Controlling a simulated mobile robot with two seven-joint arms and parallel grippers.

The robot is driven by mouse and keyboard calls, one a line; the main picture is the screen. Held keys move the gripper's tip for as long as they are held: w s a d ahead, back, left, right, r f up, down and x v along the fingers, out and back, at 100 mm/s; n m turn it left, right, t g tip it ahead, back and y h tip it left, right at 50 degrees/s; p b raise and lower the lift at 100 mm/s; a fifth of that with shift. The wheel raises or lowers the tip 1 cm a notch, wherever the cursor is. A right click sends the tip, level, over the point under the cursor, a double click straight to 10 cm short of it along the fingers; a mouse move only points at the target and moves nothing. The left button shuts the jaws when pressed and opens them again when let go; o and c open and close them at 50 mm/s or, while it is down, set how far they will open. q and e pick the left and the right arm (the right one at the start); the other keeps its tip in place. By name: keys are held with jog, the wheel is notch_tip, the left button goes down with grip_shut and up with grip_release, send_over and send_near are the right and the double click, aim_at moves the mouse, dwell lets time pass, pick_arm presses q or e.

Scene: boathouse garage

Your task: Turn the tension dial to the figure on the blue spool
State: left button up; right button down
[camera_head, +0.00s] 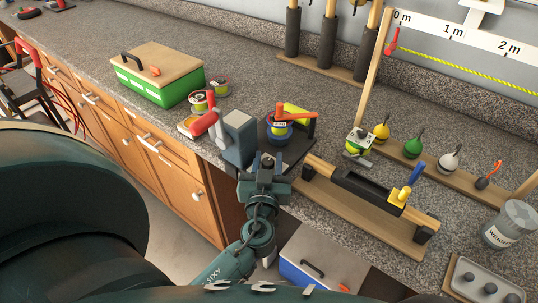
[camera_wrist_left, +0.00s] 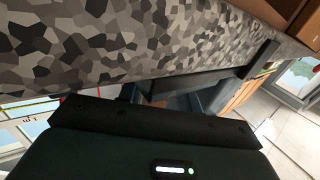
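A blue spool (camera_head: 279,130) with a small pale label sits on the dark winder plate at the counter's front edge; its figure is too small to read. An orange-red handle (camera_head: 294,116) lies over the spool. A grey block (camera_head: 239,136) stands left of it, with a red lever (camera_head: 203,124) beside it. I cannot make out a dial face or its setting. My left gripper (camera_head: 265,160) is just in front of the winder, empty, its fingers apart; the wrist view shows a gap between them (camera_wrist_left: 172,100). My right gripper is out of view.
A green box with a wooden lid (camera_head: 158,75) and small spools (camera_head: 198,101) stand to the left. Colored floats (camera_head: 412,145) line the back right.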

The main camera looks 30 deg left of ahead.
pick_arm(q)
jog(key=shift+c, duration=0.2)
jog(key=c, duration=0.6)
jog(key=shift+m+t+h+b, duration=0.3)
jog(key=shift+h, duration=0.1)
jog(key=m+t+h+b, duration=0.1)
jog(key=m+h, duration=0.1)
jog(key=h, duration=0.1)
jog(key=shift+m+h, duration=0.4)
jog(key=m+h, duration=0.1)
jog(key=h, duration=0.1)
jog(key=m+h, duration=0.1)
jog(key=h, duration=0.1)
jog(key=shift+r+m+t+h, duration=0.15)
jog(key=shift+m+t+h, duration=0.15)
jog(key=shift+m+h, duration=0.1)
jog(key=shift+m+h+p, duration=0.45)
jog(key=shift+m+h, duration=0.45)
jog(key=shift+h, duration=0.3)
